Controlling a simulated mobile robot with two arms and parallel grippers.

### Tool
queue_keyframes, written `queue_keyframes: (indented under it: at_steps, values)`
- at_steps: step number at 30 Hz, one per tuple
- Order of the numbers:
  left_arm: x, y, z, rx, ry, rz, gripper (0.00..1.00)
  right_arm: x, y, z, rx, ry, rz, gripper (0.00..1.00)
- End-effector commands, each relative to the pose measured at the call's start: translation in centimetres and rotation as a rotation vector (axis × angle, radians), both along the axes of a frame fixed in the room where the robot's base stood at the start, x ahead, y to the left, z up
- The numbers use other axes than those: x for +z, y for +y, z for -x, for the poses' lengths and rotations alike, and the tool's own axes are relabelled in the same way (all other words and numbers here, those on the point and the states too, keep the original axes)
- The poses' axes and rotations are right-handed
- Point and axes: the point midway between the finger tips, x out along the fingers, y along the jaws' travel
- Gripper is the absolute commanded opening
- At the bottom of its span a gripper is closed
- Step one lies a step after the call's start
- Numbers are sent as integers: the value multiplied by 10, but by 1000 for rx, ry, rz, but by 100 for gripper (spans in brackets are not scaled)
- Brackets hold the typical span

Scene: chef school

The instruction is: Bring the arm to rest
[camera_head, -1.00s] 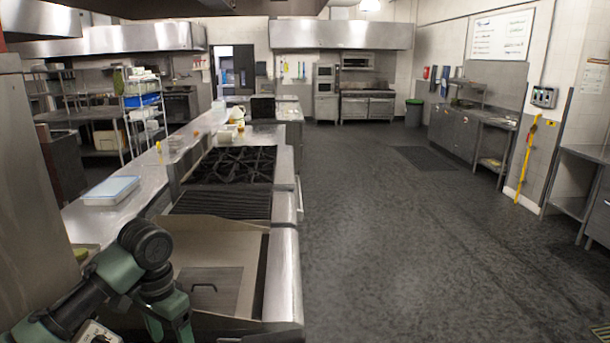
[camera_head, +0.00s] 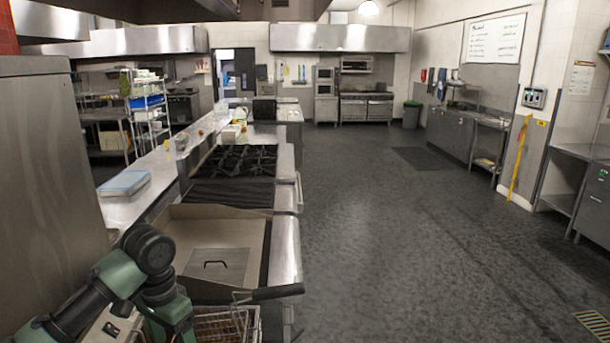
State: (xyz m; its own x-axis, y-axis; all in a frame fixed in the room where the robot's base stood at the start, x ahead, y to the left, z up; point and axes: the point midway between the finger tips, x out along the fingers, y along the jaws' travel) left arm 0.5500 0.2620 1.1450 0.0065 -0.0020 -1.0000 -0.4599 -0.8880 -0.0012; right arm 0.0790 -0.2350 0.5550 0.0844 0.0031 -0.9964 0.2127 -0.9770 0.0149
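My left arm (camera_head: 148,265), green and dark grey, comes in from the lower left corner of the head view. Its bent joint is in front of the counter edge, left of the flat griddle (camera_head: 215,258). The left gripper is out of view below the bottom edge. My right arm and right gripper do not show.
A tall steel panel (camera_head: 50,190) stands close on the left. A wire fryer basket (camera_head: 225,323) with a dark handle (camera_head: 276,292) sits at the bottom, beside my arm. The stove grates (camera_head: 238,161) lie beyond the griddle. The floor (camera_head: 380,220) to the right is clear.

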Motion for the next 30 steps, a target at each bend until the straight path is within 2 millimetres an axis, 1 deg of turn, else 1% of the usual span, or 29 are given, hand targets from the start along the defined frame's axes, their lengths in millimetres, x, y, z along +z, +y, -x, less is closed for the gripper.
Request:
queue_keyframes:
  at_steps: [1, 5, 10, 13, 17, 20, 23, 25, 27, 30]
  values:
    - [-7, -5, 3, -11, 0, 3, 74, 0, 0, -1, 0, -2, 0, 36]
    - [-21, -16, 9, -32, -7, 9, 74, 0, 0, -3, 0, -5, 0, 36]
    - [-45, -34, 20, -65, -21, 24, 74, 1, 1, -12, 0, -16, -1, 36]
    - [-63, -48, 30, -87, -33, 38, 74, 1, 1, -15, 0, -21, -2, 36]
    - [-89, -70, 50, -114, -56, 68, 74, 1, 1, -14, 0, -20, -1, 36]
    - [-111, -90, 70, -126, -82, 103, 74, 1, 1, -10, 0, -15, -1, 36]
    - [-134, -111, 100, -121, -118, 150, 74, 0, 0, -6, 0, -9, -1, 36]
    - [-147, -123, 124, -95, -150, 182, 74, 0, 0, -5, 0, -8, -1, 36]
    - [-157, -128, 147, -55, -183, 206, 74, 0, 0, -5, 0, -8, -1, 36]
    - [-164, -125, 176, 16, -223, 216, 74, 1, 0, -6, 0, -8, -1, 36]
